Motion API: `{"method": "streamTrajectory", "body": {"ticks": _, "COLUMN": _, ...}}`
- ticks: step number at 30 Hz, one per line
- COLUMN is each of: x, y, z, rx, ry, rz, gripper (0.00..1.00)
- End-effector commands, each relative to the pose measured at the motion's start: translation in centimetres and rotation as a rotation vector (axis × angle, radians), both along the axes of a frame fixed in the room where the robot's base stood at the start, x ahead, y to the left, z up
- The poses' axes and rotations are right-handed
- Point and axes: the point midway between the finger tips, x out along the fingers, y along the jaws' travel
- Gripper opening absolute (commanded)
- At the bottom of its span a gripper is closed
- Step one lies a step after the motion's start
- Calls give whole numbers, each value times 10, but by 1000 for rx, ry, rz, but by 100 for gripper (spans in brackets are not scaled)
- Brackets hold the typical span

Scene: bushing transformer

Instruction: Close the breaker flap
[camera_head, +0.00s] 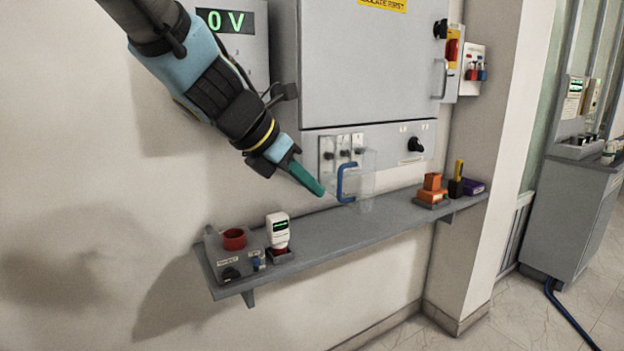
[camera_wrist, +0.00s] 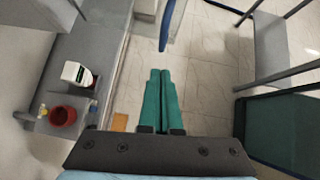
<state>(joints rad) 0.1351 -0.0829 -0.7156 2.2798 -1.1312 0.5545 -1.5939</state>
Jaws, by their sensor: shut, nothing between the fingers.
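The breaker flap (camera_head: 362,185) is a clear panel with a blue handle (camera_head: 342,183), below the grey cabinet. It stands out from the wall in front of and below the row of breaker switches (camera_head: 342,148), which are uncovered at the top; its exact angle is hard to tell. My gripper (camera_head: 321,191) has green fingers, shut and empty, with the tips just left of the blue handle. In the wrist view the shut fingertips (camera_wrist: 160,73) point toward the blue handle (camera_wrist: 170,22) at the top, with a gap in the picture. Contact with the flap is not visible.
A grey shelf (camera_head: 310,248) runs below the flap. It holds a red-topped box (camera_head: 233,240) and a white meter (camera_head: 278,232) at left, and orange blocks (camera_head: 432,188) at right. A black rotary knob (camera_head: 415,145) is right of the flap.

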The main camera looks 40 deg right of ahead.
Motion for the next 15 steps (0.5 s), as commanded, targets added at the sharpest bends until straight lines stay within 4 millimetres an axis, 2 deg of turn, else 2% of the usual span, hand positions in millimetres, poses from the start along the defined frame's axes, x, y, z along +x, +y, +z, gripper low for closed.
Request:
{"method": "streamTrajectory", "body": {"ticks": 1, "x": 1, "y": -9, "z": 5, "rx": -2, "ry": 1, "rz": -3, "gripper": 0}}
{"method": "streamTrajectory", "body": {"ticks": 6, "x": 1, "y": -25, "z": 4, "rx": -2, "ry": 0, "rz": -1, "gripper": 0}}
{"method": "streamTrajectory", "body": {"ticks": 15, "x": 2, "y": -34, "z": 2, "rx": -2, "ry": -3, "rz": -1, "gripper": 0}}
